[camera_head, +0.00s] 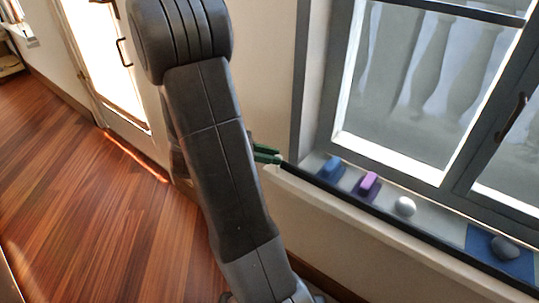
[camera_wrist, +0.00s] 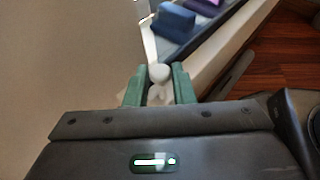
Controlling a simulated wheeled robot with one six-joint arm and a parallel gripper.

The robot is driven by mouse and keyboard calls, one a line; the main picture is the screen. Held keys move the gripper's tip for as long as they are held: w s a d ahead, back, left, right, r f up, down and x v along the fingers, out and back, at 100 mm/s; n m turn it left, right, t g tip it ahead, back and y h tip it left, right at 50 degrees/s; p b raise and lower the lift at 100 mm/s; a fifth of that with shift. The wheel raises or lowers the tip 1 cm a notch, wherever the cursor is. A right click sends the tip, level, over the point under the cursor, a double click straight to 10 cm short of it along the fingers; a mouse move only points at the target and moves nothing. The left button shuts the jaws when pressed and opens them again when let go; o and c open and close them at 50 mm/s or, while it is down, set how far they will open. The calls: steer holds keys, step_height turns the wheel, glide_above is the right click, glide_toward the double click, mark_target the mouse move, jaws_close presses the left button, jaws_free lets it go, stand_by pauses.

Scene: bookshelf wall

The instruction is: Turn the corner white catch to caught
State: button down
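The white catch shows in the wrist view as a pale strip with a rounded white knob (camera_wrist: 159,72) at its near end, beside the corner of the sill. My gripper (camera_wrist: 159,80) has its two green fingers on either side of this knob. The fingers stand apart with the knob filling most of the gap; whether they press on it is unclear. In the head view my gripper (camera_head: 266,152) is at the left end of the sill, partly behind my arm. The catch cannot be made out there.
The window sill (camera_head: 437,216) holds a blue block (camera_head: 331,168), a purple block (camera_head: 368,185), a white ball (camera_head: 405,206) and a dark rounded object (camera_head: 504,248) on a blue mat (camera_head: 480,243). The window (camera_head: 420,90) stands behind. Wooden floor (camera_head: 90,200) is clear at left.

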steer(key=shift+r+p, duration=0.15)
steer(key=shift+p, duration=0.3)
steer(key=m+g+p, duration=0.1)
steer(key=p, duration=0.1)
steer(key=m+g+p, duration=0.1)
steer(key=g+p, duration=0.1)
steer(key=shift+w+r+m, duration=0.2)
steer(key=shift+w+m, duration=0.1)
steer(key=shift+m, duration=0.1)
steer(key=m+g+p, duration=0.2)
steer(key=p, duration=0.1)
steer(key=shift+w+g, duration=0.25)
steer(key=shift+g, duration=0.15)
steer(key=shift+w+d+f+m+g+y+p, duration=0.15)
steer(key=shift+m+g+y+p, duration=0.15)
steer(key=shift+m+g+p, duration=0.3)
steer(key=shift+w+a+f+m+g+y+p, duration=0.1)
steer(key=shift+m+g+y+p, duration=0.2)
steer(key=shift+m+g+p, duration=0.25)
steer(key=shift+m+g, duration=0.25)
steer(key=c, duration=1.3)
jaws_free()
steer(key=p+v, duration=0.2)
steer(key=v, duration=1.1)
steer(key=shift+w+a+r, duration=0.15)
steer(key=shift+a, duration=0.1)
